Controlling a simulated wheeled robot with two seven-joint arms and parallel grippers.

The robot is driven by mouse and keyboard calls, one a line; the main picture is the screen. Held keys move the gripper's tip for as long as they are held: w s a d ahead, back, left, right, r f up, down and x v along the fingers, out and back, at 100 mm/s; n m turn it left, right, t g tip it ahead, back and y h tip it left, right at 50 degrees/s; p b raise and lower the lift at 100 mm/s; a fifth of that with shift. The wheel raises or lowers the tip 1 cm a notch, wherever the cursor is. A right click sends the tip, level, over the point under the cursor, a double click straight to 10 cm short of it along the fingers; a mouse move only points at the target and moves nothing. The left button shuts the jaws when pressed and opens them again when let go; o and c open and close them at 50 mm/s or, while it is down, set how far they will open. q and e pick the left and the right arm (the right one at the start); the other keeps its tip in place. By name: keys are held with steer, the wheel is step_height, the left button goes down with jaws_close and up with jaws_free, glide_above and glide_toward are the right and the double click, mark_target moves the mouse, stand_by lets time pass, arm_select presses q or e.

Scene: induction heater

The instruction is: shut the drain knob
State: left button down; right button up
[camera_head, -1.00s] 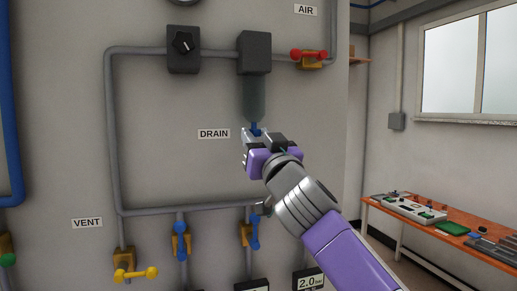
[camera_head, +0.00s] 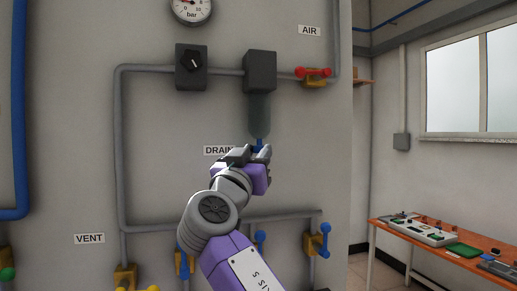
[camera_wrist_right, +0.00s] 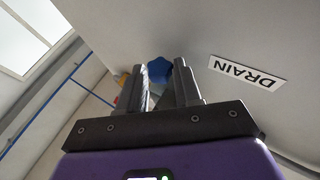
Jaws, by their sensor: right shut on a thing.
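The blue drain knob (camera_head: 259,143) sits at the bottom of a translucent grey filter bowl (camera_head: 259,115) under a dark block on the wall panel. The DRAIN label (camera_head: 218,150) is just left of it. My right gripper (camera_head: 262,152) is at the knob from below, shut on it; the fingers hide most of the knob. In the right wrist view the blue knob (camera_wrist_right: 160,69) shows between the fingertips of the right gripper (camera_wrist_right: 163,66). My left gripper is not in view.
A dial block (camera_head: 191,67) and a red-handled valve (camera_head: 313,73) flank the filter on the grey piping. An orange workbench (camera_head: 470,263) stands at the right.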

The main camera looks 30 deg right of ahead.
steer(key=m+g+h+p, duration=0.2)
steer(key=g, duration=0.1)
steer(key=m+g+h+p, duration=0.1)
steer(key=g, duration=0.1)
steer(key=shift+w+a+r, duration=0.2)
steer(key=shift+w, duration=0.1)
steer(key=shift+w+f+m+g+h+p, duration=0.15)
steer(key=shift+m+g+h+p, duration=0.85)
steer(key=shift+g, duration=0.8)
steer(key=o, duration=0.8)
steer(key=shift+o, duration=1.2)
